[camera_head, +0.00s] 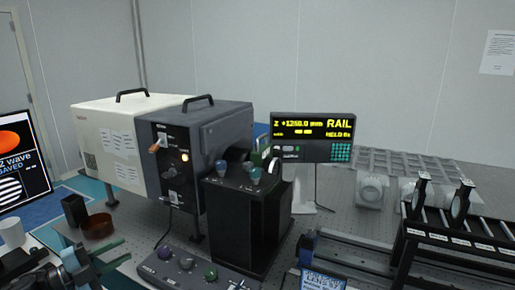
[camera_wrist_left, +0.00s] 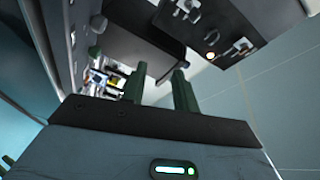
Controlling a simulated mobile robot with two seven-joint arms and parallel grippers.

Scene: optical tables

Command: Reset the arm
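My left gripper (camera_head: 120,250) comes in at the lower left of the head view, above the table near a dark round dish. Its two green fingers are apart, with nothing visible between them. In the left wrist view the same gripper (camera_wrist_left: 159,80) shows its two dark green fingers standing apart, with an empty gap. A small light bar glows on its dark housing. The wrist view is tilted and shows the underside or side of dark equipment beyond the fingers. My right gripper does not show in either view.
A white and dark-grey instrument box (camera_head: 180,150) stands behind the gripper. A brown dish (camera_head: 98,227), a black cup (camera_head: 74,210) and a white cup (camera_head: 12,232) are close by. A black block (camera_head: 235,220), knob panel (camera_head: 185,268), display (camera_head: 313,137) and optical rail (camera_head: 460,240) occupy the middle and right.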

